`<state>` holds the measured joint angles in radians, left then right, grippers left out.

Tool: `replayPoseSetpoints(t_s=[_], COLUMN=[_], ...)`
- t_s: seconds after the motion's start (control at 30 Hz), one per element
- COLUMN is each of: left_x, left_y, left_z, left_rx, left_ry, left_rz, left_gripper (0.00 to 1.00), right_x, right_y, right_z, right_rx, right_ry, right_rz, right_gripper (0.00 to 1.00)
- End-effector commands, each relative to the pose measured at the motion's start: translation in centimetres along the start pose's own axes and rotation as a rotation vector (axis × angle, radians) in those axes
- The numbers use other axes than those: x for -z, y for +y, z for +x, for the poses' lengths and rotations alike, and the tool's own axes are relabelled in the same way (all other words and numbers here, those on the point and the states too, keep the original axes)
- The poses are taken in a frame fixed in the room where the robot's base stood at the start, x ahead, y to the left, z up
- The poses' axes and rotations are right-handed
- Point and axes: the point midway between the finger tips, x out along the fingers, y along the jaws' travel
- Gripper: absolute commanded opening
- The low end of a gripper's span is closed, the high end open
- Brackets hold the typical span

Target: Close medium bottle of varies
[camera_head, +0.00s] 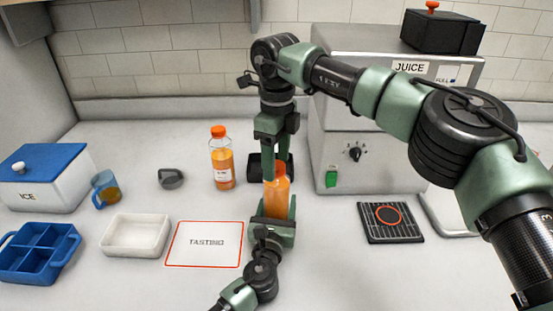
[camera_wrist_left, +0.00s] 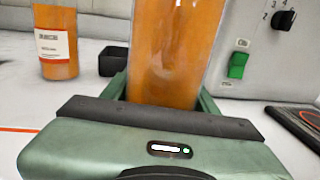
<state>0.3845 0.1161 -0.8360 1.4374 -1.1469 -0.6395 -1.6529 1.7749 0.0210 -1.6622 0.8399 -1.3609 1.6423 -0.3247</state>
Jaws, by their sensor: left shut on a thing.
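A bottle of orange juice (camera_head: 277,197) stands upright at the centre of the counter. It fills the middle of the left wrist view (camera_wrist_left: 172,50), where its top is cut off. My left gripper (camera_head: 273,222) is shut around the lower part of the bottle. My right gripper (camera_head: 270,160) points down from above, right over and just behind the bottle's top. Its fingers overlap the bottle's neck and a dark shape behind, so their opening is unclear. The bottle's top looks orange, but I cannot tell whether a cap is on it.
Another juice bottle with an orange cap (camera_head: 222,158) stands to the left. A small black container (camera_wrist_left: 113,61) sits behind the held bottle. The juice machine (camera_head: 380,150) is close on the right. A white tray (camera_head: 136,252), a mat (camera_head: 203,259) and a black grate (camera_head: 372,235) lie nearby.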

Motion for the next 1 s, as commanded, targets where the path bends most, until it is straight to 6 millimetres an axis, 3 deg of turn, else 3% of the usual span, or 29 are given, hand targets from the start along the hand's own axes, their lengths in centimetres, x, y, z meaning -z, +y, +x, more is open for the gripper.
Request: replayPoseSetpoints(t_s=[0.27, 0.7, 1.0], left_x=[0.1, 0.1, 0.1], left_y=[0.0, 0.0, 0.0], left_z=[0.0, 0.0, 0.0], left_rx=[0.000, 0.000, 0.000], left_ry=[0.001, 0.001, 0.001], left_rz=[0.001, 0.001, 0.001], left_gripper=[0.00, 0.00, 0.00], right_x=[-0.1, -0.1, 0.0], right_y=[-0.1, 0.0, 0.0], right_z=[-1.5, -10.2, -12.0], right_rx=[0.003, 0.002, 0.000], right_ry=[-0.002, -0.001, 0.000], right_rz=[0.001, 0.002, 0.000], right_gripper=[0.60, 0.60, 0.60])
